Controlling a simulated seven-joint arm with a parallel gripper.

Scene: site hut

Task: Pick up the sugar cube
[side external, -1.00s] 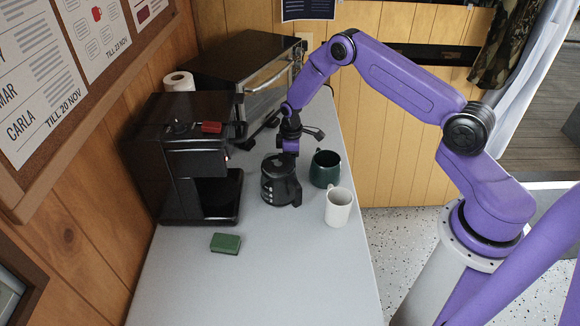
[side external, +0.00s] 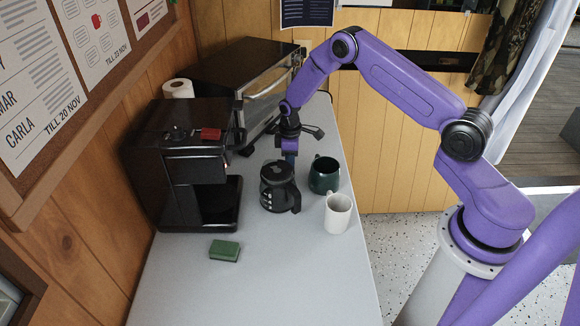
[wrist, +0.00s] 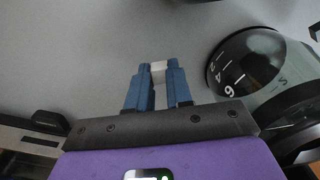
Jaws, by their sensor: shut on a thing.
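The white sugar cube (wrist: 158,68) shows in the wrist view between the tips of my gripper's blue fingers. My gripper (wrist: 157,77) is shut on it. In the side external view my gripper (side external: 290,157) points down just behind the black coffee pot, and the cube is hidden there. I cannot tell how far the cube is from the table top.
The coffee pot (side external: 278,188) stands close by; it also shows at right in the wrist view (wrist: 262,70). A green mug (side external: 324,174), a white mug (side external: 338,213), a coffee machine (side external: 185,165), an oven (side external: 245,85) and a green sponge (side external: 225,250) surround it. The front table is clear.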

